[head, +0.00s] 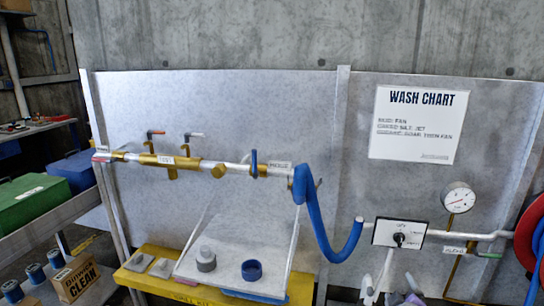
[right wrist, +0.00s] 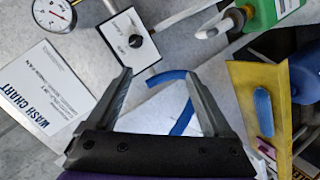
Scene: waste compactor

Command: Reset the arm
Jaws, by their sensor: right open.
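My right gripper (head: 393,283) shows small at the bottom edge of the head view, in front of the wash panel and below the dial box. In the right wrist view my right gripper (right wrist: 158,74) has its two grey fingers spread, with nothing held between them. Part of the blue hose (right wrist: 178,78) shows beyond the fingers. My left gripper is not in the head view.
The wash panel has a pipe, a hanging blue hose (head: 318,225), a dial box (head: 399,234), a gauge (head: 459,198) and a wash chart (head: 417,124). A yellow-edged shelf (head: 160,258) and grey tray (head: 224,272) stand below.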

